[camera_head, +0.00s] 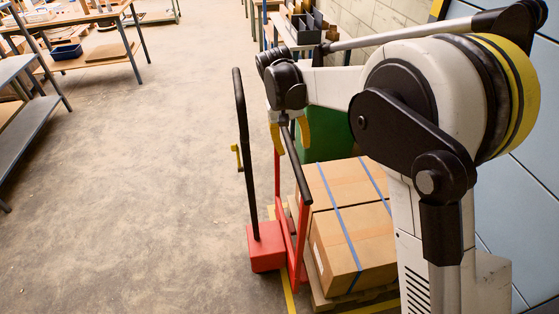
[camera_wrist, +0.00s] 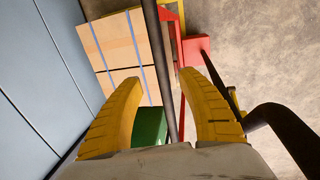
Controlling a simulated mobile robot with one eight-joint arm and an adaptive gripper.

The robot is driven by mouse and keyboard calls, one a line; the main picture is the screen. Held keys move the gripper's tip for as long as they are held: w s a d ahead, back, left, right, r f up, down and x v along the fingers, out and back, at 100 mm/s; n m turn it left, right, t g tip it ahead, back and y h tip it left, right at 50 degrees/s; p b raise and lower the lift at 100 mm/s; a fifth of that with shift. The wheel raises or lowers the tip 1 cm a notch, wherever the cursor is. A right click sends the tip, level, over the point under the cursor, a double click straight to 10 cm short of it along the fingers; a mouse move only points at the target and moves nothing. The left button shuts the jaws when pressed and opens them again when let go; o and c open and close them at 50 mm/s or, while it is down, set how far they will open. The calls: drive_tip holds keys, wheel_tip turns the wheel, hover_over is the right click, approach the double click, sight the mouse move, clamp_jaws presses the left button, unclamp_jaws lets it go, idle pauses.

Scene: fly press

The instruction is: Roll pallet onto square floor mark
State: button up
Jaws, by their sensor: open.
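The pallet (camera_head: 322,298) carries cardboard boxes (camera_head: 355,245) bound with blue straps; the boxes also show in the wrist view (camera_wrist: 108,62). A red truck frame (camera_head: 278,190) with a red block (camera_head: 266,248) stands at the pallet's left side. A black bar (camera_head: 299,172) tops the frame. My gripper (camera_wrist: 160,76) is open, with its yellow fingers on either side of this bar in the wrist view; contact cannot be told. Yellow floor marking (camera_head: 287,288) shows beside the pallet. Whether it forms the square mark is hidden by the load.
A tall black curved handle (camera_head: 242,130) rises left of my gripper. A green object (camera_head: 337,133) stands behind the boxes. Workbenches (camera_head: 90,62) and a grey shelf (camera_head: 28,115) are at the left. The floor (camera_head: 150,190) between is clear. A blue-grey panelled surface (camera_wrist: 35,80) lies close by.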

sight(298, 169)
drive_tip(key=f+b, duration=0.1)
drive_tip(key=f, duration=0.2)
drive_tip(key=d+f+b, duration=0.1)
drive_tip(key=f, duration=0.3)
drive_tip(key=d+f+b, duration=0.1)
drive_tip(key=f, duration=0.2)
drive_tip(key=shift+w+f, duration=0.3)
drive_tip(key=shift+f, duration=0.1)
clamp_jaws()
